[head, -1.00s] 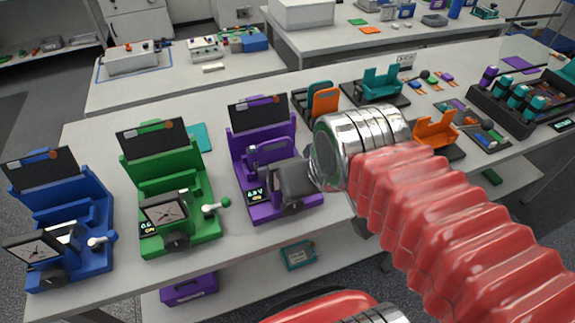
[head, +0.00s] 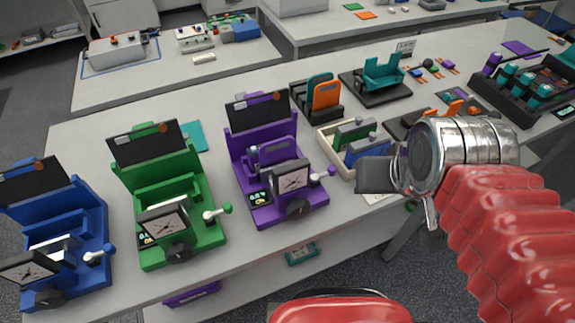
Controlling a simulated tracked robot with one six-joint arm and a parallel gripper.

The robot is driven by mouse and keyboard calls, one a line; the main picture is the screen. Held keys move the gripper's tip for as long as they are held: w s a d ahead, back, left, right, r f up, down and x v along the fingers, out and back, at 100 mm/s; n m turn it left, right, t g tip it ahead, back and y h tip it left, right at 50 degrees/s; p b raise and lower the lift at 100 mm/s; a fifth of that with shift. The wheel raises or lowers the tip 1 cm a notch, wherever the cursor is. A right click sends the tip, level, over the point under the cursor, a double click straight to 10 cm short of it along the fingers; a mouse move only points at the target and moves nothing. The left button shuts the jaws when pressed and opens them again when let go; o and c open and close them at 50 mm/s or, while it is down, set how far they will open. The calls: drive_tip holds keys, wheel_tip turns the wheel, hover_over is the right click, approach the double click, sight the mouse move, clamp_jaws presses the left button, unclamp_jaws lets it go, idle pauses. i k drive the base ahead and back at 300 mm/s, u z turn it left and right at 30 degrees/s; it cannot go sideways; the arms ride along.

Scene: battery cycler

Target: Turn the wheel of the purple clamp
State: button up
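The purple clamp (head: 241,148) stands upright on the table, left of the picture's middle. Its dark round wheel (head: 298,208) is at the front, below a square dial gauge (head: 291,178). A purple-knobbed lever (head: 322,175) sticks out to the right of the gauge. A small lit display (head: 258,198) is at its left front. My gripper (head: 366,175) is to the right of the clamp and appears apart from the wheel and lever. Its dark fingers are seen from the side, so whether they are open or shut does not show.
A green clamp (head: 155,176) and a blue clamp (head: 86,208) stand to the left. A cream tray (head: 329,143) with green and blue blocks lies behind my gripper. A holder with orange and teal pieces (head: 322,92) is farther back. The table's front edge is close to the clamps.

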sight(297, 210)
drive_tip(key=z, duration=0.45)
drive_tip(key=k, duration=1.2)
drive_tip(key=u, duration=0.7)
drive_tip(key=i, duration=1.05)
drive_tip(key=u, duration=0.05)
